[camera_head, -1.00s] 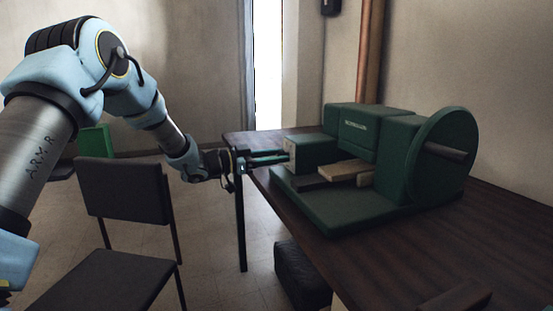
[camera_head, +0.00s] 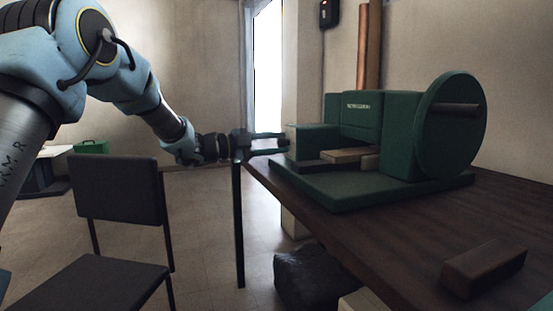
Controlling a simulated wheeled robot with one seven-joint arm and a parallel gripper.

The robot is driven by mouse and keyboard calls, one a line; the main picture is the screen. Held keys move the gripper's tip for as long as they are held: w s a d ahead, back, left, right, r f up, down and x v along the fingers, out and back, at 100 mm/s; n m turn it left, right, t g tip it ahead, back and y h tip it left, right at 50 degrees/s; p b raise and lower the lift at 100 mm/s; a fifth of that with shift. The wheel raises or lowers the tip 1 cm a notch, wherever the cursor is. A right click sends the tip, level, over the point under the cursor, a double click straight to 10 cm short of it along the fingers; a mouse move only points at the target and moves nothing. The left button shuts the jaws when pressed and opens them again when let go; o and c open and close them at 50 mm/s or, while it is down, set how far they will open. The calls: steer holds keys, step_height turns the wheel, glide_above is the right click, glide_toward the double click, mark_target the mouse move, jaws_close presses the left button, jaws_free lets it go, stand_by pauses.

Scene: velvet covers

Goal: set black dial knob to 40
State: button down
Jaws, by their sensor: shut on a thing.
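A green machine (camera_head: 398,135) with a large round disc on its right side stands on the dark wooden table. My gripper (camera_head: 286,143) reaches in from the left, level, with its fingertips at the left end of the machine. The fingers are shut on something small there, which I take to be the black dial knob. The knob itself is hidden by the fingers and too small to make out, and no dial marks or numbers can be read.
A dark brown block (camera_head: 484,266) lies on the table (camera_head: 400,235) near the front. A black chair (camera_head: 118,190) stands below my arm. A dark lump (camera_head: 308,278) is on the floor by the table. A black box (camera_head: 330,13) hangs on the wall.

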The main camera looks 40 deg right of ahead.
steer(key=m+b, duration=0.2)
steer(key=b, duration=0.1)
steer(key=m+b, duration=0.3)
steer(key=f+m+b, duration=0.1)
steer(key=m+b, duration=0.1)
steer(key=b, duration=0.1)
steer(key=m+b, duration=0.3)
steer(key=b, duration=0.1)
steer(key=shift+m+b, duration=0.3)
steer(key=shift+b, duration=0.05)
steer(key=shift+r+m+b, duration=0.2)
steer(key=shift+m+b, duration=1)
steer(key=shift+b, duration=0.05)
steer(key=shift+r, duration=0.1)
steer(key=c, duration=0.5)
jaws_free()
steer(key=shift+w+a+r, duration=0.1)
steer(key=p+v, duration=0.1)
steer(key=v, duration=0.9)
steer(key=shift+a, duration=0.3)
